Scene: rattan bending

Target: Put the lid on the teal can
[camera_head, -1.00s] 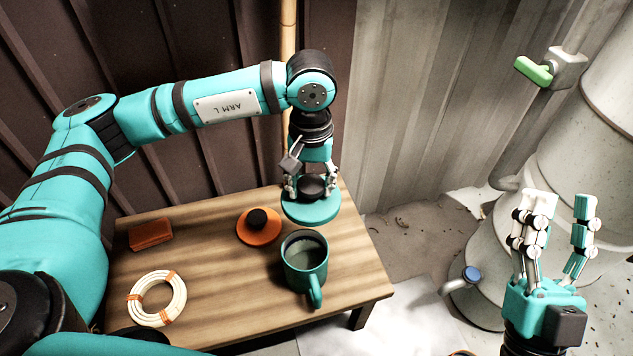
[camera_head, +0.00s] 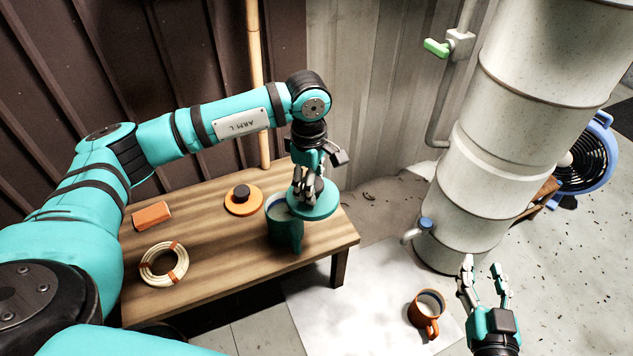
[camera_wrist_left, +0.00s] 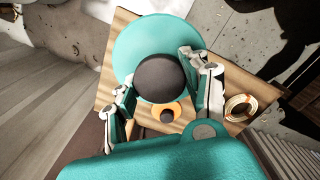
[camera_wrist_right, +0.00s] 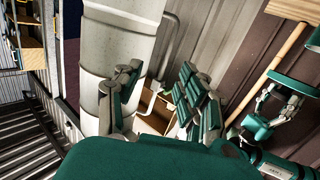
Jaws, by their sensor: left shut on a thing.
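The teal can (camera_head: 285,238) stands upright on the wooden table near its right end. Its mouth is partly covered from view by the lid and my gripper. The teal lid (camera_head: 326,207) is a flat disc with a black knob, which shows in the left wrist view (camera_wrist_left: 160,78). My left gripper (camera_head: 307,195) is shut on the knob. It holds the lid roughly level, overlapping the right side of the can's mouth in the head view; I cannot tell the gap in height. My right gripper (camera_head: 484,278) is open and empty, right of the table.
An orange lid (camera_head: 240,206) with a black knob lies left of the teal can. An orange block (camera_head: 152,215) and a rattan coil (camera_head: 150,276) lie further left. An orange can (camera_head: 425,318) stands on a pale floor patch. A large pale cylinder (camera_head: 490,150) stands at the right.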

